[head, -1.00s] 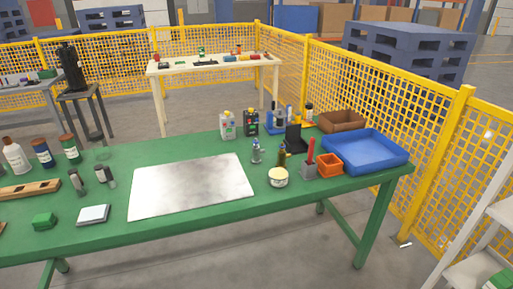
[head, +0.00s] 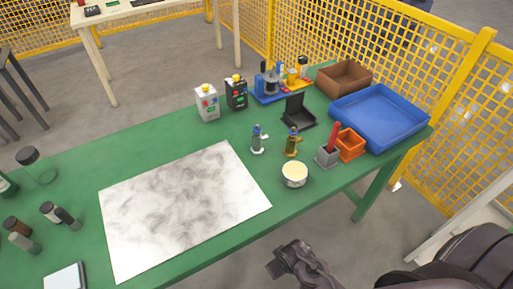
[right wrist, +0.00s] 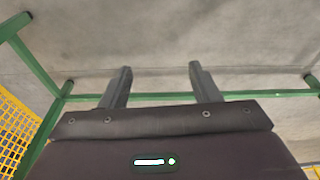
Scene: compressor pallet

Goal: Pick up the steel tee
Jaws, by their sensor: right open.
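The steel tee (head: 257,140) appears to be the small silver-grey fitting standing upright on the green table, just right of the metal sheet. A similar brass-coloured fitting (head: 292,141) stands close to its right. My right gripper (head: 284,262) is low in the head view, in front of the table's near edge and well apart from the tee. In the right wrist view the right gripper's two fingers (right wrist: 160,82) are spread with nothing between them. The tee is not in the right wrist view. My left gripper is not in view.
A white tub (head: 294,174) stands in front of the fittings. A grey holder with a red handle (head: 329,153), an orange bin (head: 350,145) and a blue tray (head: 380,117) stand to the right. A black open stand (head: 298,114) is behind. The metal sheet (head: 180,210) lies bare.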

